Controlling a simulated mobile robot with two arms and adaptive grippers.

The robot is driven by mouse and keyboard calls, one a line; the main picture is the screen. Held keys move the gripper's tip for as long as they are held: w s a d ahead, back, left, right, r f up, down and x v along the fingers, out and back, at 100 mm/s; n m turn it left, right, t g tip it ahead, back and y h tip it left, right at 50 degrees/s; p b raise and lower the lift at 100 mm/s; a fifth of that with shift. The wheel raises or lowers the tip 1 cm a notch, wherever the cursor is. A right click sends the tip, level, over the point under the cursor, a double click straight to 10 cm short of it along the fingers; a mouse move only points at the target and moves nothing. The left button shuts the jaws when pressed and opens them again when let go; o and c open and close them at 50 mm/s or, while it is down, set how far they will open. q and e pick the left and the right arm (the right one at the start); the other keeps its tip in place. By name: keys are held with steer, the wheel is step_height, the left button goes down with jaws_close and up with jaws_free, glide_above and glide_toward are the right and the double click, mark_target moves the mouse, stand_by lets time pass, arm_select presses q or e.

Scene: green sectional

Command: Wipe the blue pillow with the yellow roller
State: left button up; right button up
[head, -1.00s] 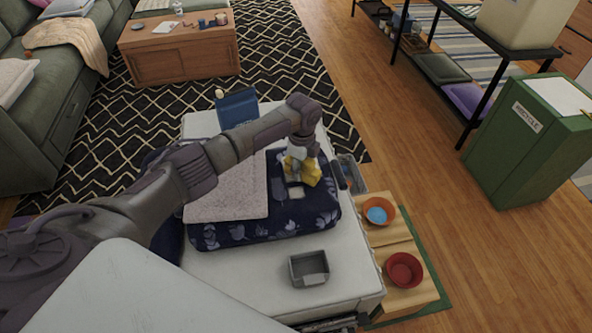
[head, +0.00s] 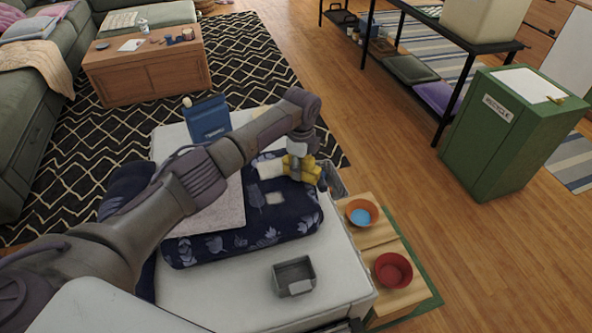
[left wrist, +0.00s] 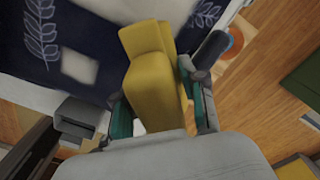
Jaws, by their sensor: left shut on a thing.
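The blue pillow (head: 265,238) is dark navy with pale leaf prints and lies on a white surface. It also shows in the left wrist view (left wrist: 95,25). My left gripper (head: 299,160) is over the pillow's far right part, shut on the yellow roller (head: 308,174). In the left wrist view the yellow roller (left wrist: 150,75) is between the two fingers (left wrist: 160,100). A white cylindrical end sticks out to its left in the head view. I cannot tell whether the roller touches the pillow. A small white patch (head: 275,198) shows on the pillow. My right gripper is not in view.
A pale cloth (head: 215,212) lies at the pillow's left. A grey tray (head: 294,275) sits on the white surface (head: 220,290) in front. An orange bowl (head: 361,212) and a red bowl (head: 393,270) stand on a wooden stand at right. Open floor lies beyond.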

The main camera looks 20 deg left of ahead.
mark_target(285, 165)
arm_select(q)
steer(key=shift+w+a+f+b, duration=0.15)
steer(key=shift+w+a+b, duration=0.35)
steer(key=shift+b, duration=0.5)
steer(key=shift+w+a, duration=0.1)
steer(key=shift+w, duration=0.25)
steer(key=shift+a+r, duration=0.15)
steer(key=shift+r, duration=0.15)
steer(key=s+a+p, duration=0.1)
steer(key=p, duration=0.1)
steer(key=shift+s+a+r+p, duration=0.1)
steer(key=shift+s+a+p, duration=0.1)
steer(key=shift+p, duration=0.1)
steer(key=shift+s+a+p, duration=0.3)
steer(key=shift+a+p, duration=0.15)
steer(key=shift+p, duration=0.2)
steer(key=shift+s+a+f, duration=0.2)
steer(key=shift+a+f, duration=0.05)
steer(key=shift+a, duration=0.05)
